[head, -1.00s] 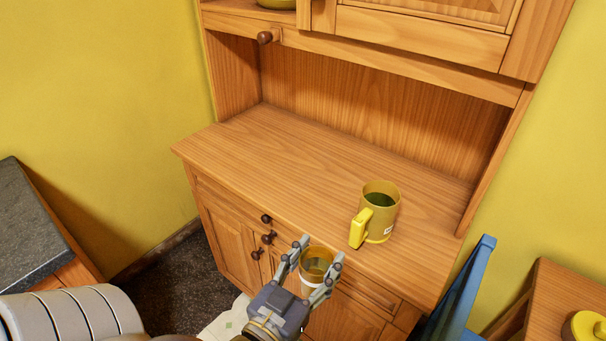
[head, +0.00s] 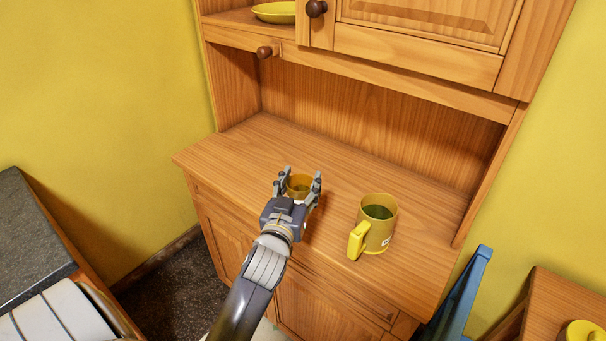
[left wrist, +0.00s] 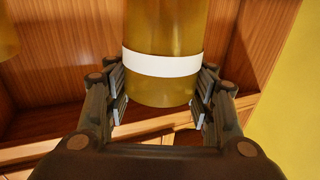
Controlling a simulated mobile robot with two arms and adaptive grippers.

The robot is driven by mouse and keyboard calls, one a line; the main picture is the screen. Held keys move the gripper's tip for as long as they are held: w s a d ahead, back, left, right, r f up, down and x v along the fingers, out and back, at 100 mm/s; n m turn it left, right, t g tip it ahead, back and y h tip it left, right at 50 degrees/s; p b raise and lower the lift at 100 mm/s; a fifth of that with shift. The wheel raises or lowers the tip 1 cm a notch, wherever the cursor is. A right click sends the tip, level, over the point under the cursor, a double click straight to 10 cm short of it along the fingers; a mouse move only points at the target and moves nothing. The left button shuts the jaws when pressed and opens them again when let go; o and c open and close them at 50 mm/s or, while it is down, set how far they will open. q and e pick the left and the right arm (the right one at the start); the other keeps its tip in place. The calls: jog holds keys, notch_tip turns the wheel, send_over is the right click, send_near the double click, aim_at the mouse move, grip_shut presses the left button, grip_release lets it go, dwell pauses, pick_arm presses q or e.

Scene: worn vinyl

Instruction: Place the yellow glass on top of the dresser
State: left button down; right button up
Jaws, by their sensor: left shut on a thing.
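The yellow glass (head: 299,184) is between the fingers of my left gripper (head: 298,190), over the dresser's counter in the head view. In the left wrist view the glass (left wrist: 162,88) shows as a translucent amber cylinder with a white band, and the left gripper (left wrist: 160,100) is shut on it from both sides. I cannot tell whether its base touches the wood. The wooden dresser (head: 255,140) has a wide counter below an upper cabinet. My right gripper is not in view.
A yellow mug (head: 379,215) with a handle stands on the counter, right of the glass. A yellow dish (head: 274,12) sits on the upper shelf. A blue object (head: 466,290) stands right of the dresser. The counter's back and left are clear.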

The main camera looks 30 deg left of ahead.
pick_arm(q)
jog(key=shift+w+a+f+p, duration=0.2)
jog(key=shift+w+a+f, duration=0.4)
jog(key=shift+w, duration=0.4)
jog(key=shift+w+a+f+p, duration=0.2)
jog(key=shift+w+a+f, duration=0.3)
jog(key=shift+w+f, duration=0.4)
jog(key=shift+w+a+f+p, duration=0.2)
jog(key=shift+w+a+f, duration=0.35)
jog(key=shift+w, duration=0.55)
jog(key=c, duration=0.7)
grip_release()
jog(key=shift+f, duration=0.1)
jog(key=shift+r, duration=0.2)
jog(key=b+v, duration=0.2)
jog(key=v, duration=1)
